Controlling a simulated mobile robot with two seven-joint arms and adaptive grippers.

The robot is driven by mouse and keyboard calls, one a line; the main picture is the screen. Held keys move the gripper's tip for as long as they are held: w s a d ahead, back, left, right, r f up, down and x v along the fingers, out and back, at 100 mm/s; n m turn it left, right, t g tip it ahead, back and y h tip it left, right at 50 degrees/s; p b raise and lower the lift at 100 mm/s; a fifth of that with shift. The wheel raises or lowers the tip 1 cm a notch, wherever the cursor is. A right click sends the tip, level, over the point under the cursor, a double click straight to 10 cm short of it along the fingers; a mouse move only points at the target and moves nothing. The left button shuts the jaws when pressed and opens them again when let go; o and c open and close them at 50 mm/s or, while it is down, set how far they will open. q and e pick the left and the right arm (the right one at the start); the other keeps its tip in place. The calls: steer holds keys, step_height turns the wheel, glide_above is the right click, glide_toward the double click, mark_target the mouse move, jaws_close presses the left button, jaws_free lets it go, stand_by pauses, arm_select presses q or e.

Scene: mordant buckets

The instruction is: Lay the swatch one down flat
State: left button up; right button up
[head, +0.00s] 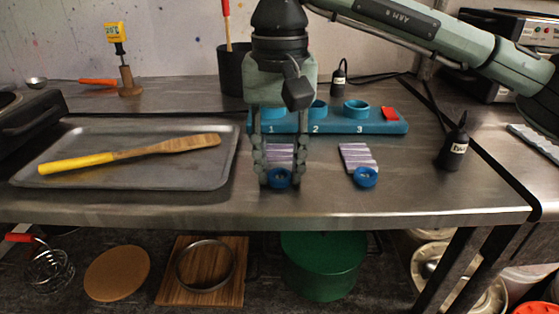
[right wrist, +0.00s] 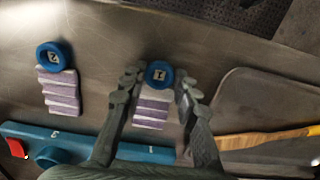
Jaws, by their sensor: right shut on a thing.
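Swatch one, a striped lavender and white folded cloth (head: 279,154) with a blue ring tag at its front end, lies between the fingers of my right gripper (head: 281,178). In the right wrist view, swatch one (right wrist: 152,107) sits between the fingers (right wrist: 157,84), with its tag marked 1. The right gripper is shut on it, pointing down at the steel counter (head: 400,207). Swatch one looks low over the counter; I cannot tell whether it touches. A similar swatch, tagged 2 (head: 357,157), lies flat to the right. My left gripper is not in view.
A blue rack (head: 390,127) with numbered rings 1, 2 and 3 stands just behind the swatches. A grey tray (head: 80,140) with a yellow-handled spatula (head: 150,153) is at left. A dark bottle (head: 453,150) stands at right. The counter's front strip is clear.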

mark_target(279, 175)
steer(key=o, duration=0.9)
step_height(279, 175, up, 12)
steer(key=shift+s+f, duration=0.1)
